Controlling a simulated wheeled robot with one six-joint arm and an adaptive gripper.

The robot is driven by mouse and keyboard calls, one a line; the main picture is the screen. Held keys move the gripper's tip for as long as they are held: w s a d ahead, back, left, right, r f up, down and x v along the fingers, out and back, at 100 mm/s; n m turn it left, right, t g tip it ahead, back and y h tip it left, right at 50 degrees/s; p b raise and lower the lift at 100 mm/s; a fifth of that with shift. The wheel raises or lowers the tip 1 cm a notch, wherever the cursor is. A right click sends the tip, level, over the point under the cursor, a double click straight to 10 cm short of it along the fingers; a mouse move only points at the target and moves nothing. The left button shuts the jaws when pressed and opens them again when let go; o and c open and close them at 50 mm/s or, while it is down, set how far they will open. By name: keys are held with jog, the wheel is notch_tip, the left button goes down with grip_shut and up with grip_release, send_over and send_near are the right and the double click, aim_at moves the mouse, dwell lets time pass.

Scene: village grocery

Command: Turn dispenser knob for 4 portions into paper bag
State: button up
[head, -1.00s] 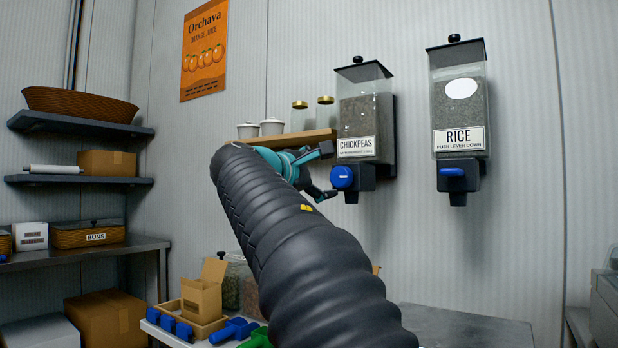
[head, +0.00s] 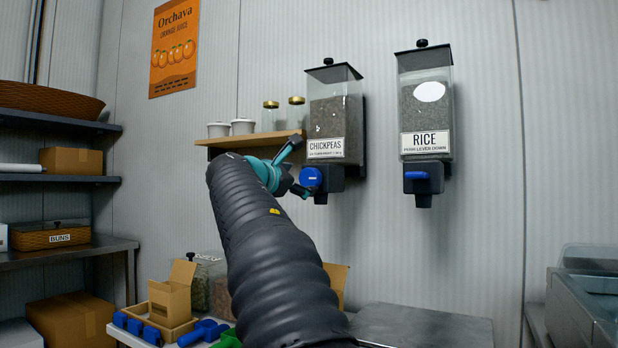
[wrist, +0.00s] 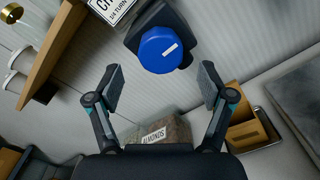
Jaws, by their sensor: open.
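The chickpeas dispenser (head: 336,115) hangs on the wall with a round blue knob (head: 311,177) low on its front. In the wrist view the blue knob (wrist: 160,50), with a pale mark on its face, lies ahead of and between my fingers, apart from both. My gripper (wrist: 158,85) is open and empty; in the head view my gripper (head: 298,168) is just left of the knob. A brown paper bag or carton (head: 170,298) stands open in a tray at lower left; I cannot tell which. Another brown shape (head: 337,282) shows partly behind my arm.
A rice dispenser (head: 426,115) with a blue lever hangs to the right. A wooden shelf (head: 250,138) with jars is close left of the chickpeas dispenser. Blue scoops (head: 203,332) and an almonds container (wrist: 160,132) are below. A grey counter (head: 425,325) is bare at lower right.

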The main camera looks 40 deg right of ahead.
aim_at(307, 178)
jog(key=shift+p+x, duration=0.35)
jog(key=shift+x, duration=2.2)
jog(key=c, duration=1.2)
